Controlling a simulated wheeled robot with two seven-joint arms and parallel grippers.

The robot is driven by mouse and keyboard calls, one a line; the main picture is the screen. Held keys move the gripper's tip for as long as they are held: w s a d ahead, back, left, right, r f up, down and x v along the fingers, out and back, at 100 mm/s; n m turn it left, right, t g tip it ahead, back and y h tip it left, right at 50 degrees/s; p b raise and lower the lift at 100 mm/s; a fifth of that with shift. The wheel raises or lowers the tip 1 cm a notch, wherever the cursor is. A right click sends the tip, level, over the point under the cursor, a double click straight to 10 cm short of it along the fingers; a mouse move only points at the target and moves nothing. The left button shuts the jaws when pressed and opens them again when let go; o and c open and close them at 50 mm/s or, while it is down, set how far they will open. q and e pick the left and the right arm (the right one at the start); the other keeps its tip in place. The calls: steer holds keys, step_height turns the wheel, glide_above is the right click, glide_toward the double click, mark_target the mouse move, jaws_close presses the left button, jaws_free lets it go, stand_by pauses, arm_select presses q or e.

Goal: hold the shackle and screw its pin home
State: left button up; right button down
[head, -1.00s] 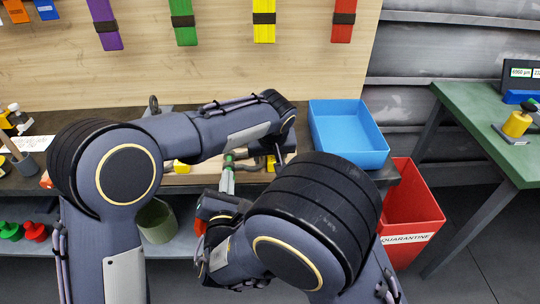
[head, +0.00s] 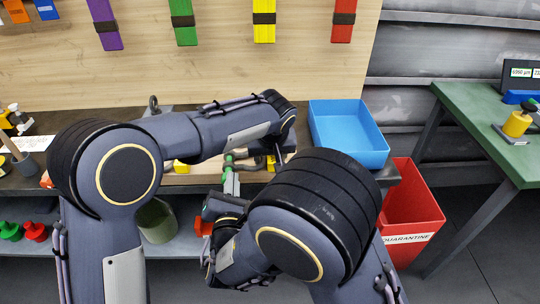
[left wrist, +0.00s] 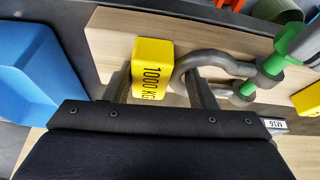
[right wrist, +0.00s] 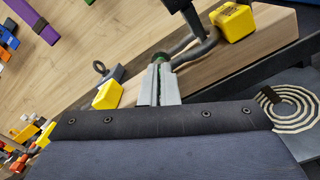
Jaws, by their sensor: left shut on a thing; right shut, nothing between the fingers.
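The shackle is a grey bow (left wrist: 190,66) with two thick ears, lying over a wooden board; it also shows in the right wrist view (right wrist: 198,50). A yellow block marked 1000 KG (left wrist: 153,58) sits against its crown. My left gripper (left wrist: 160,72) straddles block and crown, with one finger inside the bow, and is shut on the shackle. The pin's green part (left wrist: 287,38) shows beside the upper ear; how deep the pin sits I cannot tell. My right gripper (right wrist: 160,70) is shut and empty, its fingertips right at the green part. In the head view arms mostly hide the shackle.
A blue bin (head: 348,135) stands right of the work area, with a red quarantine bin (head: 410,215) below it. Another yellow block (right wrist: 108,95) and a dark ring-topped piece (right wrist: 103,72) are near the board. A green table (head: 490,130) is at far right.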

steer(key=shift+d+f, duration=0.4)
steer(key=shift+f, duration=0.15)
stand_by(0.4)
steer(key=s, duration=0.6)
steer(key=shift+d+r, duration=0.35)
steer(key=shift+d, duration=0.05)
steer(key=shift+a, duration=0.1)
steer(key=w+a+r, duration=0.1)
steer(key=w+a, duration=0.1)
steer(key=w, duration=0.4)
steer(key=shift+a, duration=0.2)
stand_by(0.3)
steer(key=shift+f, duration=0.15)
stand_by(0.7)
steer(key=shift+d+f, duration=0.15)
steer(key=shift+d, duration=0.15)
